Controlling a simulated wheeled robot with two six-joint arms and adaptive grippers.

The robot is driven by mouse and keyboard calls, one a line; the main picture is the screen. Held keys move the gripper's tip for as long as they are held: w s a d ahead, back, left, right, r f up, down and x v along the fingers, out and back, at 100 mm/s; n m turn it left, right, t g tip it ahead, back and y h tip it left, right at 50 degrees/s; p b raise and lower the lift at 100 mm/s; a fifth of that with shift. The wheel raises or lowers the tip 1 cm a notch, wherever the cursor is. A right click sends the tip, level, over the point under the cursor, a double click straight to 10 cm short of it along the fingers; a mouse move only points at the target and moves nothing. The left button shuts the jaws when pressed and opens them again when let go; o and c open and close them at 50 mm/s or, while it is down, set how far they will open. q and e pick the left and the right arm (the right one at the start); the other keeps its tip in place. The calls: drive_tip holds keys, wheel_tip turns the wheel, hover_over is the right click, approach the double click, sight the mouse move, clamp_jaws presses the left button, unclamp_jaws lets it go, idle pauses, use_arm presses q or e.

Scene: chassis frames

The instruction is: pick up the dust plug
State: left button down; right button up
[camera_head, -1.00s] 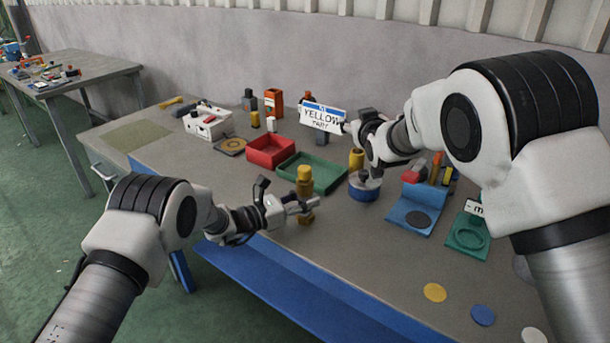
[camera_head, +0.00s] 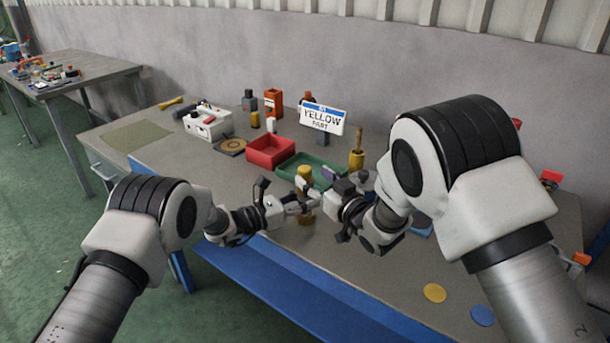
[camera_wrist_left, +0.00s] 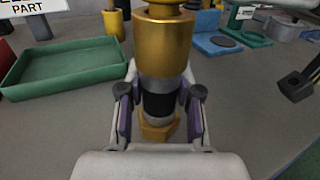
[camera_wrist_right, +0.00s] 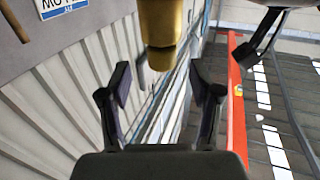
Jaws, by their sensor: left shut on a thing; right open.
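My right gripper (camera_head: 326,190) is open just right of the part. In the right wrist view, a yellow end of it (camera_wrist_right: 160,24) lies ahead of the spread, empty fingers (camera_wrist_right: 163,85).
A green tray (camera_head: 325,172) and a red bin (camera_head: 270,152) stand behind the grippers. A yellow cylinder (camera_head: 356,160) and a "YELLOW PART" sign (camera_head: 323,119) are farther back. Yellow (camera_head: 434,293) and blue (camera_head: 482,315) discs lie at the front right. My right arm hides much of the right side.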

sight(307, 169)
drive_tip(key=x, duration=0.4)
drive_tip(key=shift+w+a, duration=0.1)
drive_tip(key=shift+a, duration=0.1)
drive_tip(key=c, duration=1)
drive_tip(key=shift+c, duration=0.2)
drive_tip(key=shift+r, duration=0.4)
drive_tip(key=r, duration=0.2)
drive_tip(key=shift+s+d+r, duration=0.3)
drive_tip(key=shift+s+r, duration=0.05)
drive_tip(key=shift+s, duration=0.05)
use_arm(q)
drive_tip(key=c, duration=0.7)
unclamp_jaws()
use_arm(e)
drive_tip(key=v, duration=1.7)
